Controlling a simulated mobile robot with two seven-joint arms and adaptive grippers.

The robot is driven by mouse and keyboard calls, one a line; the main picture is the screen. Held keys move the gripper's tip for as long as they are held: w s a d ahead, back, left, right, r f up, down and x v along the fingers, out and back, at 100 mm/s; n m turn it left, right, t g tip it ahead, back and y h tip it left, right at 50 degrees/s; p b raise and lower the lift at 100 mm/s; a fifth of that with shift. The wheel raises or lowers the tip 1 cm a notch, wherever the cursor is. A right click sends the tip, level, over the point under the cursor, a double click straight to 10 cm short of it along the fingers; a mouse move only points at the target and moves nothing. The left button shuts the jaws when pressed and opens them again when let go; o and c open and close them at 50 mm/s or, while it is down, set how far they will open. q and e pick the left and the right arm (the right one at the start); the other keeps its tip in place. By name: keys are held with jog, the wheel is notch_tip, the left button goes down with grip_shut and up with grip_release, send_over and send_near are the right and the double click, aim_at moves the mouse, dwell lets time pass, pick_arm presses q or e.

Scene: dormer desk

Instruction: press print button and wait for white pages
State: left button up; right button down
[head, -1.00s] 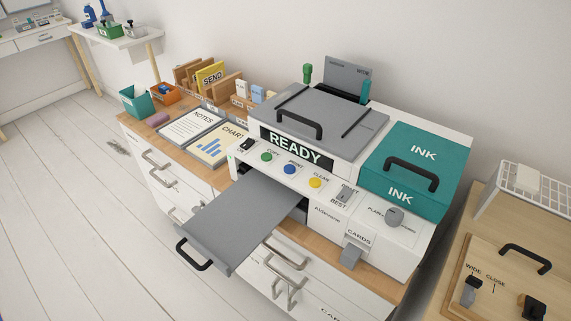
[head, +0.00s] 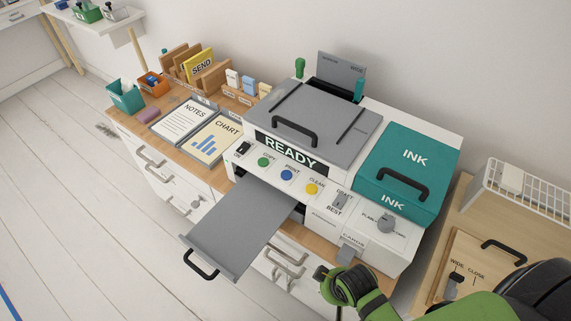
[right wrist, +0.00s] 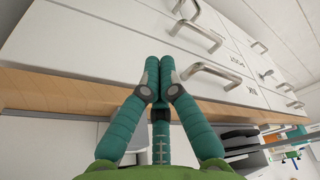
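The white printer (head: 330,190) stands on the desk, and its display (head: 290,153) reads READY. The blue PRINT button (head: 287,175) is on its front panel between the green COPY button (head: 264,162) and the yellow CLEAN button (head: 311,188). The grey output tray (head: 235,225) is pulled out at the front and bare; no white pages show on it. My right gripper (right wrist: 160,72) has its teal fingers together with nothing visible between them. In the head view it is low at the right, in front of the printer and apart from the buttons. My left gripper is out of view.
A teal INK box lid (head: 410,160) and a knob (head: 386,223) are on the printer's right part. A CARDS slot (head: 350,252) juts from the front. Drawer handles (head: 285,262) stick out below. A wooden side table (head: 520,235) stands at the right.

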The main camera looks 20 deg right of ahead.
jog(key=w+a+r+t+y+p, duration=0.15)
jog(key=w+r, duration=0.35)
jog(key=r, duration=0.8)
notch_tip(320, 180, up, 14)
jog(key=m+t+y+p, duration=0.1)
jog(key=t+y+p, duration=0.1)
jog(key=t+y, duration=0.15)
send_over(288, 176)
jog(key=shift+f+h, duration=0.1)
jog(key=shift+h, duration=0.4)
jog(key=shift+f, duration=0.1)
notch_tip(288, 176, down, 6)
jog(key=b, duration=0.8)
jog(key=shift+f, duration=0.25)
jog(key=shift+f+b, duration=0.45)
jog(key=shift+f, duration=0.65)
